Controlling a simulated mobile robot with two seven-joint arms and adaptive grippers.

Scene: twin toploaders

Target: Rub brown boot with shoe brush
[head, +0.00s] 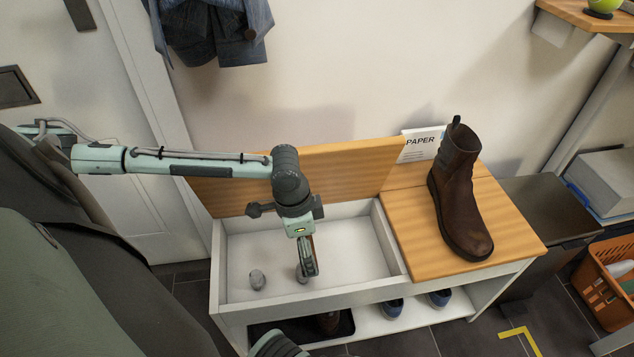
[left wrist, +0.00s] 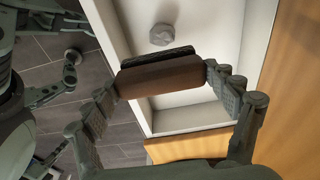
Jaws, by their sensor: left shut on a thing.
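The brown boot (head: 457,195) stands upright on the closed wooden right half of the bench, toe toward the front. My left gripper (head: 308,268) is over the open white left compartment. It is shut on the shoe brush, whose brown wooden back (left wrist: 160,77) and dark bristles show between the fingers (left wrist: 160,88) in the left wrist view. In the head view the brush is mostly hidden by the gripper. The brush is apart from the boot, to its left.
The wooden lid (head: 340,165) of the left compartment is raised against the wall. A small grey round object (head: 257,279) lies in the compartment. A white PAPER sign (head: 421,146) stands behind the boot. Blue shoes (head: 392,307) sit on the lower shelf. An orange basket (head: 605,285) stands right.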

